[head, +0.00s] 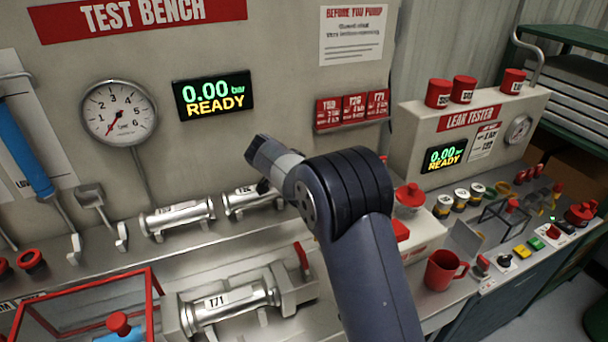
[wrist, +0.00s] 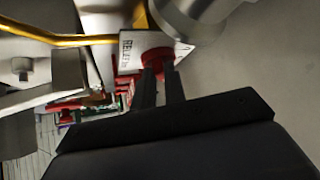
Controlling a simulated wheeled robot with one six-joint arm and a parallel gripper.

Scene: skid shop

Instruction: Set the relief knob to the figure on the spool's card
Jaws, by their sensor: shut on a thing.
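In the wrist view my gripper (wrist: 161,76) is shut on the red relief knob (wrist: 157,57), a finger on either side. The knob sits on a white plate (wrist: 129,64) lettered RELIEF; any scale or pointer on it cannot be read. In the head view a silver spool labelled T71 (head: 225,302) lies in a cradle on the bench. Three red cards (head: 353,107) hang on the panel, seemingly T58, T26 and T71; the T71 card (head: 378,103) is at the right. Their figures are too small to read. My arm hides the knob and gripper in the head view.
The test bench display (head: 212,95) reads 0.00 bar READY, beside a round gauge (head: 119,112). Two more spools (head: 178,217) lie along the back. A red-framed guard (head: 85,305) is at front left. A red mug (head: 444,270) and the leak tester (head: 470,125) stand right.

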